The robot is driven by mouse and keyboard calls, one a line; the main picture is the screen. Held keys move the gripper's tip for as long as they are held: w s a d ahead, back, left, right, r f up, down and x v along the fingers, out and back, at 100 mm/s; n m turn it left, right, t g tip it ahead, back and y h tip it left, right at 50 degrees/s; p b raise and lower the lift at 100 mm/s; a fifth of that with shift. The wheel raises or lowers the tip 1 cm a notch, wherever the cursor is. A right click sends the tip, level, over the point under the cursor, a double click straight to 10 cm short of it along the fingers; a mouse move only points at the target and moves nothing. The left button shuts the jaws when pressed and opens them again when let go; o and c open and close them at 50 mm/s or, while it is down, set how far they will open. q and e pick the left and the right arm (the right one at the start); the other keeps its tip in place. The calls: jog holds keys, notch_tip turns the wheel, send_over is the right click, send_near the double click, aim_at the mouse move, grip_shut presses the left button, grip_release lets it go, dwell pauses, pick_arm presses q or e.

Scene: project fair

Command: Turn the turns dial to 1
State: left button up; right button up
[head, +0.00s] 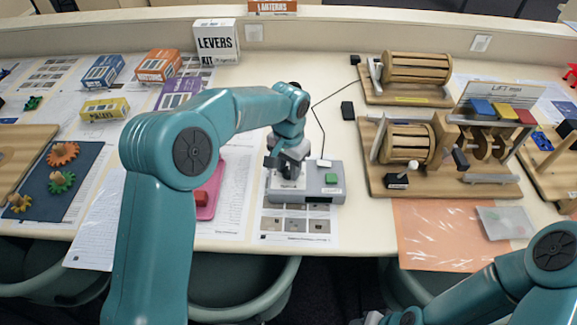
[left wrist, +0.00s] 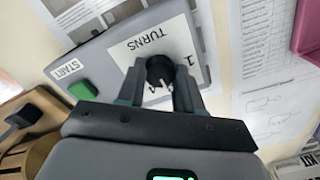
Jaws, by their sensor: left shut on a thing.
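The turns dial (left wrist: 160,70) is a black round knob on a white plate marked TURNS, on a grey control box (head: 322,187). The box also shows in the left wrist view (left wrist: 97,57), with a green button (left wrist: 82,91) beside a START label. My left gripper (head: 287,168) is over the box in the head view. In the left wrist view its two fingers (left wrist: 160,85) are shut on the dial, one on each side. A white pointer mark shows on the knob, near a partly hidden figure. A 1 is visible on the plate at the right. My right gripper is out of clear view.
A winding machine with wooden drums (head: 405,143) stands right of the box. A black cable (head: 318,118) runs behind the box. A pink tray (head: 211,192) lies left of it. An orange sheet (head: 437,233) lies at the front right.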

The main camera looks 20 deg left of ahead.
pick_arm(q)
jog(key=shift+w+n, duration=0.1)
jog(key=shift+n, duration=0.2)
jog(key=n+b, duration=0.1)
jog(key=n, duration=0.2)
jog(key=shift+b, duration=0.35)
jog(key=n+b, duration=0.1)
jog(key=n, duration=0.2)
jog(key=shift+n, duration=0.3)
jog(key=n+b, duration=0.1)
jog(key=n, duration=0.3)
jog(key=shift+n, duration=0.3)
jog(key=shift+n+b, duration=0.4)
jog(key=shift+n, duration=1.5)
jog(key=o, duration=1)
jog(key=shift+o, duration=0.2)
jog(key=shift+w+a, duration=0.1)
